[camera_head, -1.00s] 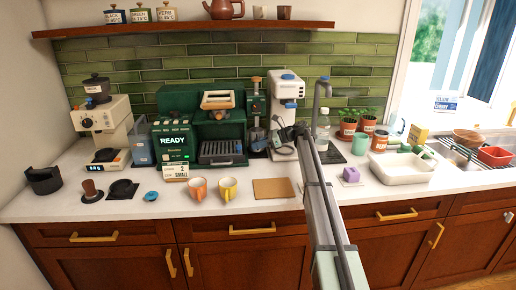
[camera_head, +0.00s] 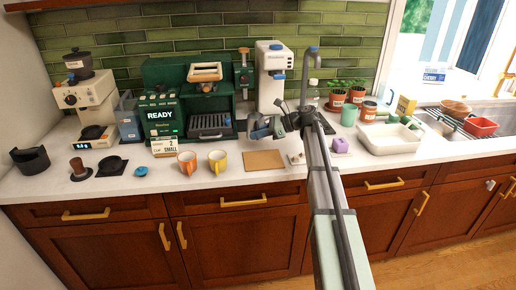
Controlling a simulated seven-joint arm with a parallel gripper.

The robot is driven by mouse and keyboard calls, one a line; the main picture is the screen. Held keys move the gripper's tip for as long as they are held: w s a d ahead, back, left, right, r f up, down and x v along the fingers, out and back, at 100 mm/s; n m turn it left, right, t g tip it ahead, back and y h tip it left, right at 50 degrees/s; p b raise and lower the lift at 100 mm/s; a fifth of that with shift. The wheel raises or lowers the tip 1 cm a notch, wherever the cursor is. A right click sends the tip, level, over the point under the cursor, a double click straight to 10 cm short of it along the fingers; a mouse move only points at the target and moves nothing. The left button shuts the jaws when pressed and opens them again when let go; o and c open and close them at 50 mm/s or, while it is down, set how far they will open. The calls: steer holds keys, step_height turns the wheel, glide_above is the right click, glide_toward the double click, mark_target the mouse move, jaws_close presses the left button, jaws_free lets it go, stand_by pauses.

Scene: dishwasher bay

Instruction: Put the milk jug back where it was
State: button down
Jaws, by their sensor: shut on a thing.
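My gripper (camera_head: 268,127) is at the end of my arm, in front of the white machine, above the counter and just behind the tan board (camera_head: 264,160). It is shut on a small dark grey thing that looks like the milk jug (camera_head: 256,126); its outline is small and partly merged with the fingers. I cannot tell whether it is upright or exactly how the fingers grip it. The held thing appears to be clear of the counter.
The green coffee machine (camera_head: 163,117) stands left of my gripper, and the white machine (camera_head: 271,86) is behind it. An orange cup (camera_head: 187,161) and a yellow cup (camera_head: 218,161) stand in front. A purple block (camera_head: 340,146) and white tray (camera_head: 389,139) are to the right.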

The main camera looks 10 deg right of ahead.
steer(key=s+d+r, duration=0.1)
steer(key=s+r, duration=0.6)
steer(key=s, duration=0.4)
steer(key=shift+d+f, duration=0.2)
steer(key=shift+f, duration=4.8)
steer(key=shift+f, duration=0.15)
steer(key=c, duration=1.1)
jaws_free()
steer(key=shift+d+r, duration=0.25)
steer(key=v, duration=1.1)
steer(key=shift+d+r, duration=0.1)
steer(key=shift+d, duration=0.15)
steer(key=shift+a, duration=0.1)
